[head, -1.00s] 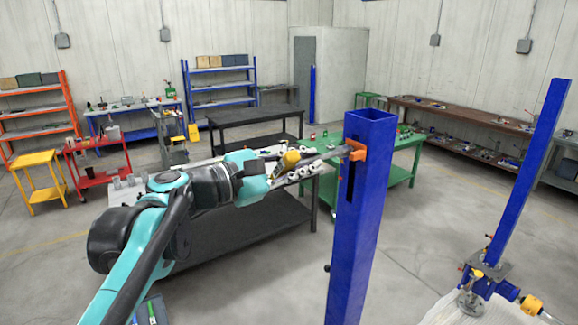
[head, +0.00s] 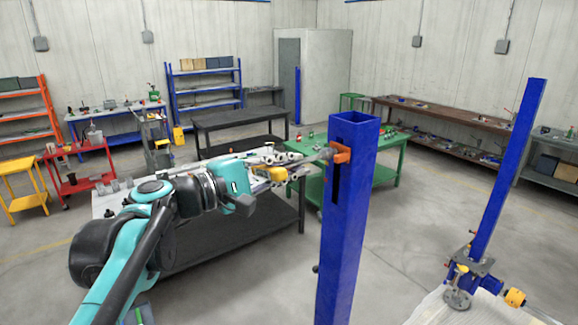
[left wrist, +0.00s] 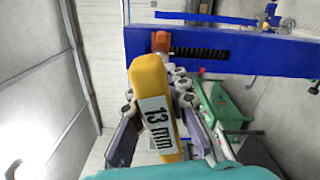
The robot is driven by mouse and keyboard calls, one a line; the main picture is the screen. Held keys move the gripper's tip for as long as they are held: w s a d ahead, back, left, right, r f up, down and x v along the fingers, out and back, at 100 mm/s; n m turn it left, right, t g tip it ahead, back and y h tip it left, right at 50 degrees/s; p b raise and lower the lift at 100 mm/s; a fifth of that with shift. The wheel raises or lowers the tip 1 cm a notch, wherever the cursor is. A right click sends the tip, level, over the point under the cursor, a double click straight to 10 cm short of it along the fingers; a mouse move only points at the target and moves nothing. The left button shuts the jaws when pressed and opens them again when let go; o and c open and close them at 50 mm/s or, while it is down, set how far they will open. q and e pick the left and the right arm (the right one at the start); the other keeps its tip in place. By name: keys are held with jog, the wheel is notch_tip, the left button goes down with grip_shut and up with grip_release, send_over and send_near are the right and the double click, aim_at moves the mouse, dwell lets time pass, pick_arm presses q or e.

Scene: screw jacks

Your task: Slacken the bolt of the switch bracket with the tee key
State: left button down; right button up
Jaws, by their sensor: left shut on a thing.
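The orange switch bracket (head: 341,153) is fixed near the top of a blue upright column (head: 348,220), on its left side. My left gripper (head: 285,170) is shut on the tee key, held by its yellow handle (head: 271,175). The key's shank points right, and its far end appears at the bracket. In the left wrist view the handle (left wrist: 155,105) bears a "13 mm" label, and the bracket (left wrist: 160,42) shows just beyond it on the column (left wrist: 225,58). The handle hides the shank, and I cannot see the bolt or whether the key sits on it. My right gripper is out of view.
A dark slot and spring show in the column beside the bracket. A second blue column (head: 510,165) stands at right on a base with yellow and blue parts. A green table (head: 385,178) and a black bench (head: 255,235) stand behind. Open floor lies between the columns.

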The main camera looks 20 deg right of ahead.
pick_arm(q)
jog(key=shift+x, duration=0.85)
dwell(0.3)
jog(key=n, duration=0.5)
jog(key=shift+r+n+p, duration=0.1)
jog(key=shift+n+p, duration=0.3)
jog(key=shift+a, duration=0.15)
dwell(0.3)
jog(key=shift+s+a, duration=0.25)
jog(key=shift+a, duration=0.45)
